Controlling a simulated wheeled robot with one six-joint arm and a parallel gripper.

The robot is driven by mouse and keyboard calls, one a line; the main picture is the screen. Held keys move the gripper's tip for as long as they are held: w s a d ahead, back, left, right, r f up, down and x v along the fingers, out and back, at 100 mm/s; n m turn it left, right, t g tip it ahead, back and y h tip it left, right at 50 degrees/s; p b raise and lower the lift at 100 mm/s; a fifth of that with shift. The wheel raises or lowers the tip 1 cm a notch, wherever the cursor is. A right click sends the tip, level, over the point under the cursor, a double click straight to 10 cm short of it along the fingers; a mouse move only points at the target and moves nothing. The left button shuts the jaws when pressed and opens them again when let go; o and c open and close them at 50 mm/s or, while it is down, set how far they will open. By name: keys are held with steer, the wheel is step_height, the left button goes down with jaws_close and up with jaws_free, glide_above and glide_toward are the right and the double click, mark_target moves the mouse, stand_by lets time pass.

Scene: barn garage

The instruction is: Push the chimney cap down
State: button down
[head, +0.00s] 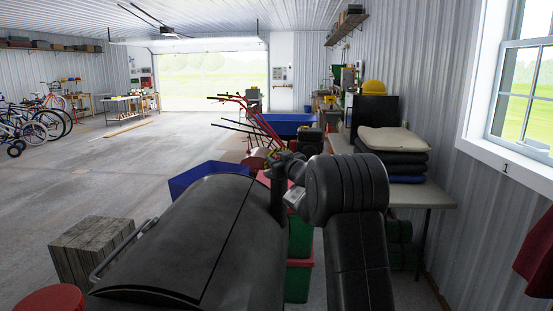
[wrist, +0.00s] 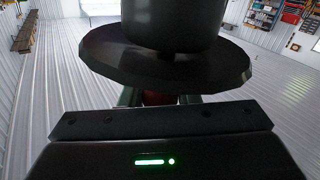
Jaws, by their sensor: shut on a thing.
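The black barrel grill (head: 190,235) fills the lower middle of the head view, its lid closed. Its dark chimney (head: 278,190) stands upright at the right end of the barrel. In the wrist view the chimney cap (wrist: 165,62) shows as a wide black disc next to a thick black cylinder. My gripper (head: 286,168) is at the top of the chimney. In the wrist view its fingers (wrist: 160,98) are at the disc, shut on the cap and partly hidden by the disc and my gripper's body. The exact contact is hidden.
A wooden block (head: 90,250) stands left of the grill, and a red round object (head: 50,300) sits at the lower left. Red and green bins (head: 298,275) are close to its right. A table with stacked cushions (head: 395,150) lines the right wall. Open floor lies to the left.

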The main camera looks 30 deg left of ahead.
steer(key=shift+f, duration=0.4)
steer(key=c, duration=1.1)
jaws_free()
steer(key=shift+r, duration=0.15)
steer(key=b+v, duration=0.1)
steer(key=v, duration=1.3)
steer(key=shift+a, duration=0.1)
